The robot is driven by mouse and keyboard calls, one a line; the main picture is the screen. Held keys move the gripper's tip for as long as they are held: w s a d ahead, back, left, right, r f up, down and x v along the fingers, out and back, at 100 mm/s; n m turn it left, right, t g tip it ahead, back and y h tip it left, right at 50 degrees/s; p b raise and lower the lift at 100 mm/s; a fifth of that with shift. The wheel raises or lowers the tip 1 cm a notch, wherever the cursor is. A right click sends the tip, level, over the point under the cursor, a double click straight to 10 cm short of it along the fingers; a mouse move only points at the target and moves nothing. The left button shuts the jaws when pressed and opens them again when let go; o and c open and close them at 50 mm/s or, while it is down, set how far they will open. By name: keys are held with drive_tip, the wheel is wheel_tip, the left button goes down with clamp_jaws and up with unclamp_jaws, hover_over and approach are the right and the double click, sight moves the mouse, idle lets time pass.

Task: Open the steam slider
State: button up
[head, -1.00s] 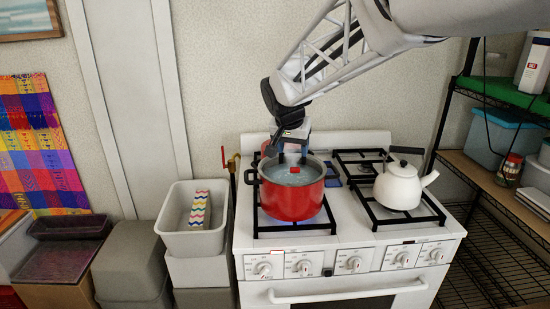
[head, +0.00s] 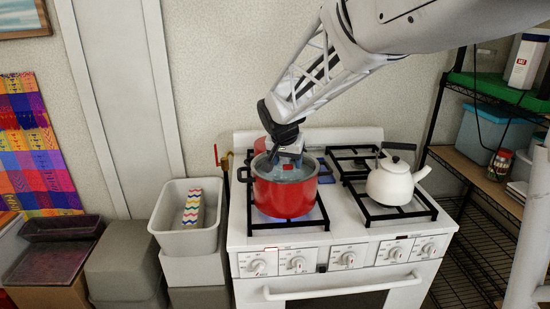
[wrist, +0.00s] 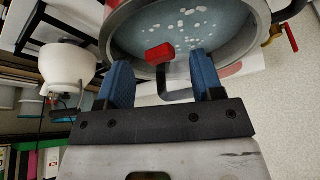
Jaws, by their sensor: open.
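A red pot (head: 284,197) with a grey rim stands on a front-left burner of the stove, and blue flame shows under it. Its see-through lid (wrist: 215,30) has white spots in the wrist view. A small red piece (wrist: 160,53) sits on a dark bent bar (wrist: 180,96) at the lid; I take the red piece for the steam slider, though I cannot be sure. My gripper (wrist: 160,62) is open at the lid, its blue fingers on either side of the red piece and bar. In the head view my gripper (head: 287,160) covers part of the lid; contact cannot be told.
A white kettle (head: 391,182) stands on the burner to the right. The white stove (head: 340,237) has several knobs along its front. A grey bin (head: 188,241) stands at left, a wire shelf (head: 480,170) at right. A red-handled valve (wrist: 291,36) is near the pot.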

drive_tip(key=shift+w+d+f, duration=0.1)
drive_tip(key=shift+w+f, duration=0.15)
drive_tip(key=shift+f, duration=0.35)
